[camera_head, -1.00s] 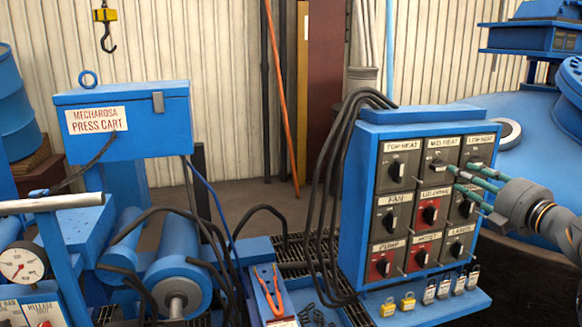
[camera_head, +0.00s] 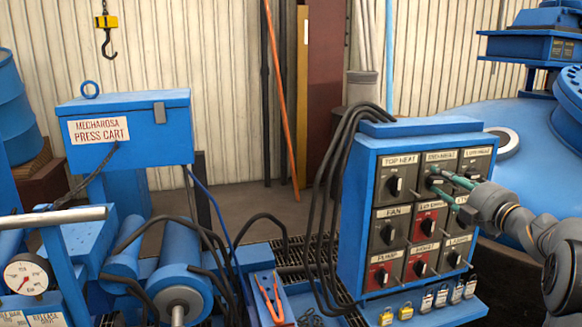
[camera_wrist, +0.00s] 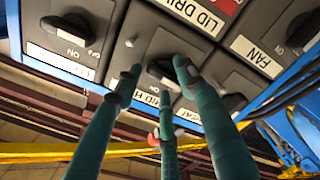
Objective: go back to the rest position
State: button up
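My gripper (camera_head: 436,179) has long green fingers and is in front of the upper middle of the switch panel (camera_head: 371,130), at the switch labelled MID HEAT. In the wrist view its fingertips (camera_wrist: 155,76) are spread apart, with the dark MID HEAT knob (camera_wrist: 160,70) between them. The right fingertip is very close to the knob; I cannot tell if it touches. The gripper holds nothing that I can see. The TOP HEAT switch (camera_head: 396,184) is left of it, and the LOW HEAT switch (camera_head: 474,171) is partly behind the fingers.
Black cables loop down the panel's left side. A blue press cart (camera_head: 135,112) stands at left, with a gauge (camera_head: 27,276). A hook (camera_head: 106,40) hangs above. The big blue furnace vessel (camera_head: 540,150) is behind at right.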

jog(key=m+p, duration=0.9)
jog(key=p, duration=0.1)
jog(key=shift+w+f, duration=0.1)
jog(key=shift+f, duration=0.25)
